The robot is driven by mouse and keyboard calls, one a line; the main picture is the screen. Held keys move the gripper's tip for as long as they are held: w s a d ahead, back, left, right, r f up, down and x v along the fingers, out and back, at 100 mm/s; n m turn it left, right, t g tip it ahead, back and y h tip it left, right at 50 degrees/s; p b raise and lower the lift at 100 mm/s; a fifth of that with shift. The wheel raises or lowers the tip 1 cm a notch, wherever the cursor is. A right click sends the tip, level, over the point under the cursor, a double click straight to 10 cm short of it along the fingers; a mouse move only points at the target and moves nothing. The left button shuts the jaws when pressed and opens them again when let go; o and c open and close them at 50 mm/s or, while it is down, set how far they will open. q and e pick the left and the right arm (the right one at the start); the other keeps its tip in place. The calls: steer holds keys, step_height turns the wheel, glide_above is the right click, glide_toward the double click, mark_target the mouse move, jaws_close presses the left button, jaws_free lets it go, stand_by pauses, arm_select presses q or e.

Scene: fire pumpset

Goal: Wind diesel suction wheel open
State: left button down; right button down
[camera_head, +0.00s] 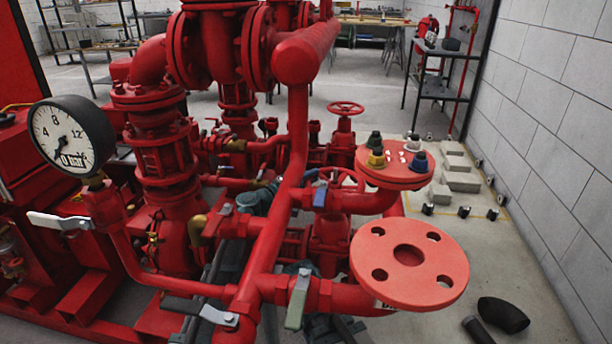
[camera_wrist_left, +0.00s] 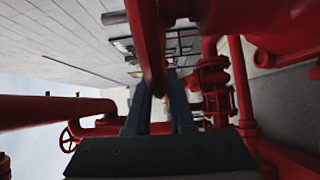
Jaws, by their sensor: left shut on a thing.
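The lower red handwheel (camera_head: 341,178) sits on a red valve in the middle of the head view, partly hidden by red pipes. My left gripper (camera_head: 311,176) reaches in from the left behind the slanting red pipe, which hides much of it. In the left wrist view its two dark fingers (camera_wrist_left: 159,88) are shut on a red rim (camera_wrist_left: 150,75) that passes between them. The wheel's hub and spokes cannot be made out there. My right gripper is not in view.
A second handwheel (camera_head: 345,108) stands farther back. A pressure gauge (camera_head: 72,138), a lever handle (camera_head: 299,297), and a round flange (camera_head: 408,262) crowd the near side. Thick red pipes surround the gripper.

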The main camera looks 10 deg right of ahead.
arm_select(q)
steer(key=shift+s+a+n+t+y, duration=0.25)
steer(key=shift+s+n+t+y, duration=0.15)
steer(key=shift+n+t+y, duration=0.3)
steer(key=shift+s+a+n+t+y, duration=0.2)
steer(key=shift+s+n+t+y, duration=0.15)
steer(key=shift+n+t+y, duration=0.35)
steer(key=c, duration=0.8)
jaws_free()
steer(key=v, duration=1.4)
steer(key=shift+d, duration=0.1)
